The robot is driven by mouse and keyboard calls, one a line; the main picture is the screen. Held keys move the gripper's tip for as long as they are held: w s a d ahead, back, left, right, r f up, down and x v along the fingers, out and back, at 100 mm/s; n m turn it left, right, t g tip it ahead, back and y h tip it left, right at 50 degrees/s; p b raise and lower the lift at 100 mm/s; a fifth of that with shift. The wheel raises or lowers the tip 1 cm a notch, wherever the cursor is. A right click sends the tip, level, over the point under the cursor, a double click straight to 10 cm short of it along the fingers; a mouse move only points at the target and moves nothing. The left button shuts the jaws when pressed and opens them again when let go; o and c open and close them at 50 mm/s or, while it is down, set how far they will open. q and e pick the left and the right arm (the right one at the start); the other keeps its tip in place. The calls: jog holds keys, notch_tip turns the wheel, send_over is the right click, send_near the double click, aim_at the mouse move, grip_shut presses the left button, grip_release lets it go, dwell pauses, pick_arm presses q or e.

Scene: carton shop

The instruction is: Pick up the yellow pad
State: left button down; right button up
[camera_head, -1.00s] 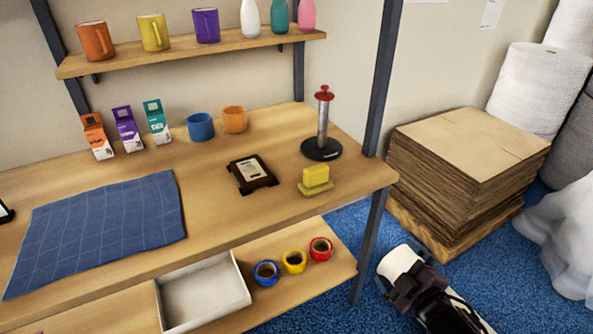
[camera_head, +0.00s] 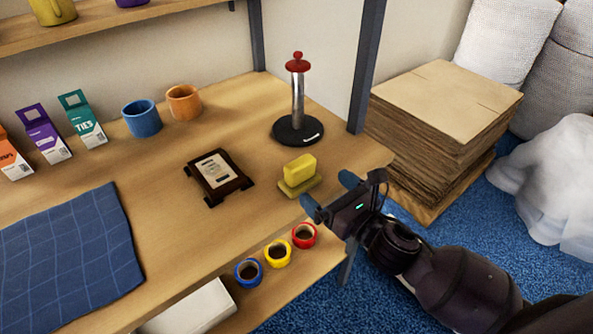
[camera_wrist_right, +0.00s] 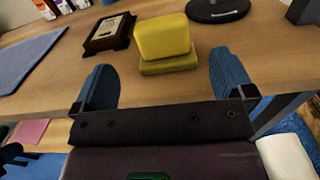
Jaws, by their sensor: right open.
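The yellow pad (camera_head: 300,169) is a small bright yellow block on a darker olive-yellow base (camera_head: 300,187), near the right front edge of the wooden table. In the right wrist view the yellow pad (camera_wrist_right: 162,37) is ahead of the fingers, a little left of centre between them. My right gripper (camera_head: 329,194) is open and empty, just in front of and to the right of the pad, at the table's front edge. Its two blue fingertips (camera_wrist_right: 165,80) are spread apart and do not touch the pad. My left gripper is not in view.
A dark framed plaque (camera_head: 218,177) lies left of the pad, and a paper-towel-style post with a red knob (camera_head: 297,105) stands behind it. Blue, yellow and red tape rolls (camera_head: 278,254) sit on the lower shelf. Stacked cardboard (camera_head: 440,115) stands to the right.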

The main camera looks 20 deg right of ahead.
aim_at(295, 159)
jog(key=x, duration=0.5)
jog(key=shift+w+a, duration=0.1)
jog(key=shift+w, duration=0.2)
jog(key=shift+r+b+x, duration=0.2)
jog(key=shift+b+x, duration=0.2)
jog(key=shift+x, duration=2.3)
jog(key=c, duration=0.9)
